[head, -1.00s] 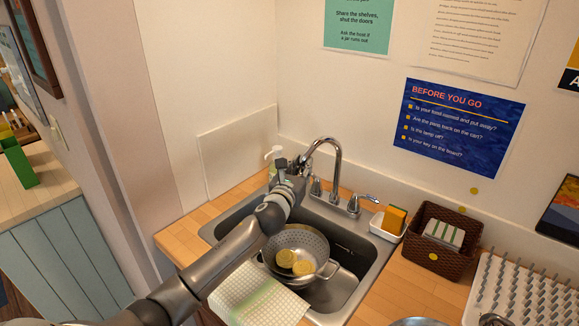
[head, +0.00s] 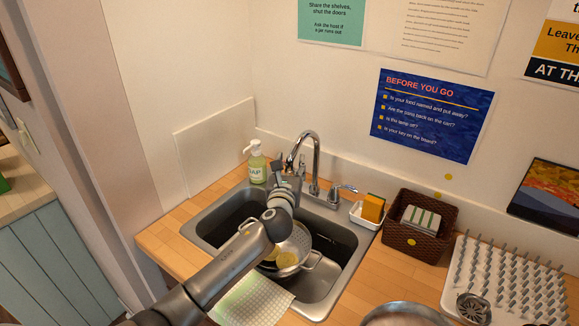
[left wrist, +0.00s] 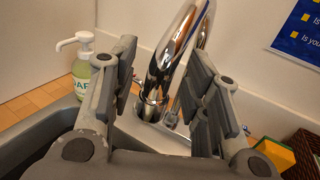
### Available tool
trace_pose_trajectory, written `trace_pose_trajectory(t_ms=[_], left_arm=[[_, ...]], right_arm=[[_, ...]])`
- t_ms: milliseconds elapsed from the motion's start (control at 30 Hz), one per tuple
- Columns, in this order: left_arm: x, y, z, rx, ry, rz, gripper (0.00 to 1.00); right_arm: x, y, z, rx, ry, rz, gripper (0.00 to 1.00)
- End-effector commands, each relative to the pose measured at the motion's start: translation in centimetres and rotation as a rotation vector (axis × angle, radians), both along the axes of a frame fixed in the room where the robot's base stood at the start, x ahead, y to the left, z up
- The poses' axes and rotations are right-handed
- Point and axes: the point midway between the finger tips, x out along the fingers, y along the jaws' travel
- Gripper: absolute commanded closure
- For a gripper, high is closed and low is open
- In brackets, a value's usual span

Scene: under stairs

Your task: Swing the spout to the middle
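The chrome spout (head: 316,150) rises in an arch behind the sink (head: 345,268), and its outlet end hangs to the left of its base. My left gripper (head: 289,170) is at that outlet end and partly covers it. In the left wrist view the spout (left wrist: 170,60) stands between the two spread fingers of the left gripper (left wrist: 162,75). Contact with the spout cannot be made out. My right gripper is not in view.
A colander (head: 298,243) with yellow things sits in the sink under my left arm. A soap bottle (head: 257,165) stands behind left. A lever handle (head: 341,188), sponge dish (head: 363,216), brown basket (head: 398,236) and pegged rack (head: 462,262) are to the right. A cloth (head: 250,302) hangs in front.

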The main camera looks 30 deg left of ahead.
Motion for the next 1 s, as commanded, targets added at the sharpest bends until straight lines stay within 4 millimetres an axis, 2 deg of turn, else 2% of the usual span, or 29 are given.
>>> trace_pose_trajectory(t_ms=[233, 367, 567, 800, 1000], left_arm=[[-0.1, 0.0, -0.1, 0.003, 0.002, 0.001, 0.57], [-0.8, -0.3, -0.1, 0.003, 0.001, -0.001, 0.57], [-3.6, -1.2, -0.1, 0.003, 0.002, -0.001, 0.57], [-7.8, -2.7, -0.2, 0.001, 0.003, -0.002, 0.57], [-10.4, -3.6, -0.1, 0.001, 0.003, -0.001, 0.57]], right_arm=[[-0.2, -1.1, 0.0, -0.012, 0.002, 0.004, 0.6], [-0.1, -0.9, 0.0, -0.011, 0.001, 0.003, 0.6], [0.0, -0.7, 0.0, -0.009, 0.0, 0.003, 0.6], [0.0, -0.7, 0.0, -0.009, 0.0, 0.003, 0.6], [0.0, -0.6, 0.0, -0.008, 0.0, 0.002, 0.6]])
